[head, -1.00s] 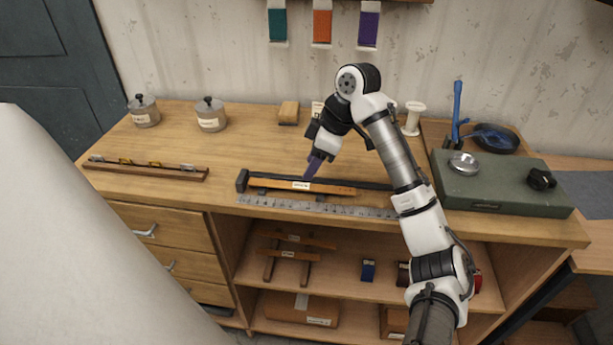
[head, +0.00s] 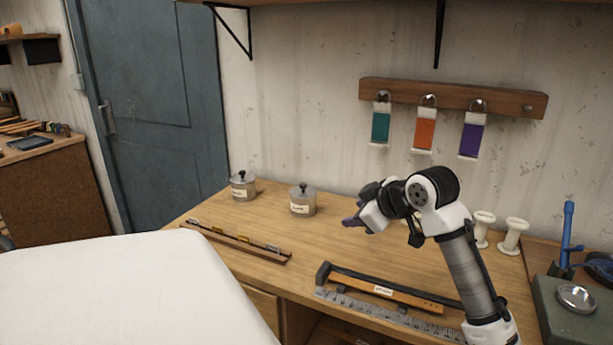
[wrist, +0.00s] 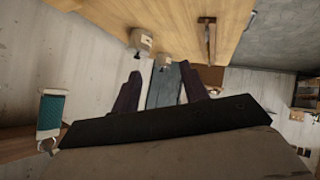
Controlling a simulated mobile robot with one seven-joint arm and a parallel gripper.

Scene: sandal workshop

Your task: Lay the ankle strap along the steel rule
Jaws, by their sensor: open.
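The steel rule (head: 390,317) lies along the front edge of the bench in the head view. Just behind it and roughly parallel lies a tan-brown strip with a white label (head: 415,299), which looks like the ankle strap. A dark bar with a raised block at its left end (head: 345,271) runs close behind the strip. Whether strip and rule touch cannot be told. My gripper (head: 351,221) is raised above the bench, behind and left of these, pointing left. The wrist view shows its two purple fingers (wrist: 160,88) apart with nothing held between them.
Two lidded tins (head: 302,201) stand at the back left. A wooden rack with small clips (head: 235,243) lies at the front left. White spools (head: 512,236) stand behind my arm. A green case (head: 570,315) is at the right. Colour swatches hang on the wall.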

